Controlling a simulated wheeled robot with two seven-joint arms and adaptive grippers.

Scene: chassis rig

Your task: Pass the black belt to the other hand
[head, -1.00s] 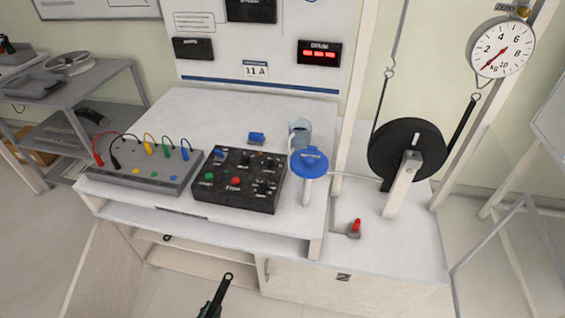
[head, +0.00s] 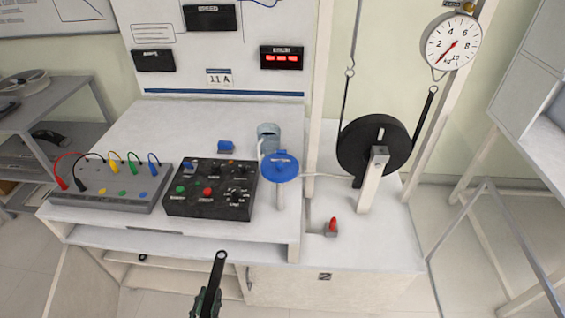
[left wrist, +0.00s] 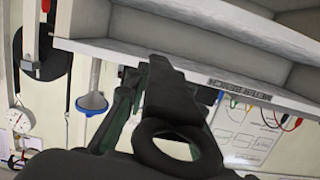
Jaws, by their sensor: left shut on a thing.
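The black belt (head: 215,278) is a flat dark strap with a holed, rounded end. It points upward at the bottom centre of the head view, in front of the bench. My left gripper (head: 206,302) is shut on it, mostly cut off by the bottom edge. In the left wrist view the belt (left wrist: 175,105) runs between the dark green fingers, with its ring end close to the camera. My right gripper is not in view.
A white bench (head: 330,262) with an open shelf stands ahead. It bears a black control box (head: 210,190), a grey terminal box (head: 110,190), a blue handwheel (head: 280,166) and a black drum (head: 372,146). A dial scale (head: 452,42) hangs upper right. Floor shows at both sides.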

